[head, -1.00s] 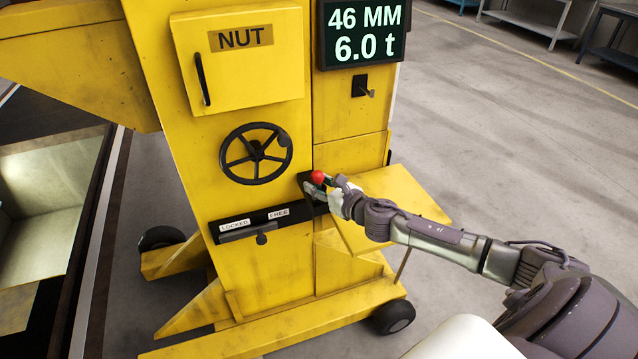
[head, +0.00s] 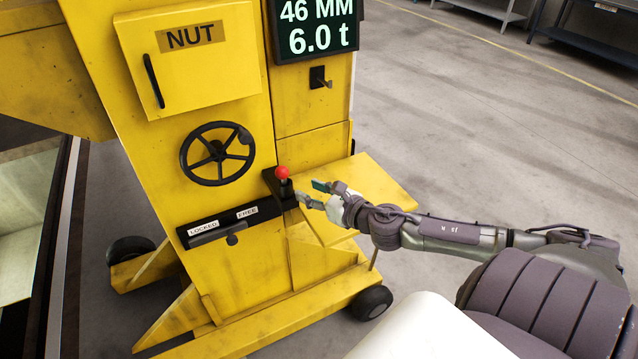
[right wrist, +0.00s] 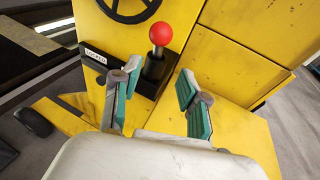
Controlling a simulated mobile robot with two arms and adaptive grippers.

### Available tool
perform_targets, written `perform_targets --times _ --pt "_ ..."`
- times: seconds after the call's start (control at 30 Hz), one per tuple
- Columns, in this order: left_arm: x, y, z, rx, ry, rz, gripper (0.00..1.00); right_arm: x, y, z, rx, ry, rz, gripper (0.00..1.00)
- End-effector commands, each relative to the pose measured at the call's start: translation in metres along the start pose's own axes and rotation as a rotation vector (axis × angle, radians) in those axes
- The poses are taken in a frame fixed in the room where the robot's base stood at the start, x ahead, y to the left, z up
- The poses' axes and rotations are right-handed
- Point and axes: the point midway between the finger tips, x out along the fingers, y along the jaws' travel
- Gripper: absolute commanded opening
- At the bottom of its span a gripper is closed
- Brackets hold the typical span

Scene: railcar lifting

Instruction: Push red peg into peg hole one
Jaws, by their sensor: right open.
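The peg hole itself cannot be made out. My left gripper is not in view.
A yellow shelf (head: 360,190) juts out under my right gripper. A NUT cabinet (head: 190,60) and display (head: 315,25) are higher up. Open floor lies right.

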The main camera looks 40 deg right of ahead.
Motion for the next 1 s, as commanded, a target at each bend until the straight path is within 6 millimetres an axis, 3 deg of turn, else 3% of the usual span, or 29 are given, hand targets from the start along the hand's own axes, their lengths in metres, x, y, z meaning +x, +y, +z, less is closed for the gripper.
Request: perform_targets --times 0.3,1.0 --pt "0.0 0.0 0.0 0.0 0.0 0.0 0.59 -0.021 0.0 -0.001 0.002 0.002 0.0 0.44" --pt "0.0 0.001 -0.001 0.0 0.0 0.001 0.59 -0.023 0.001 -0.002 0.035 -0.001 -0.012 0.44"
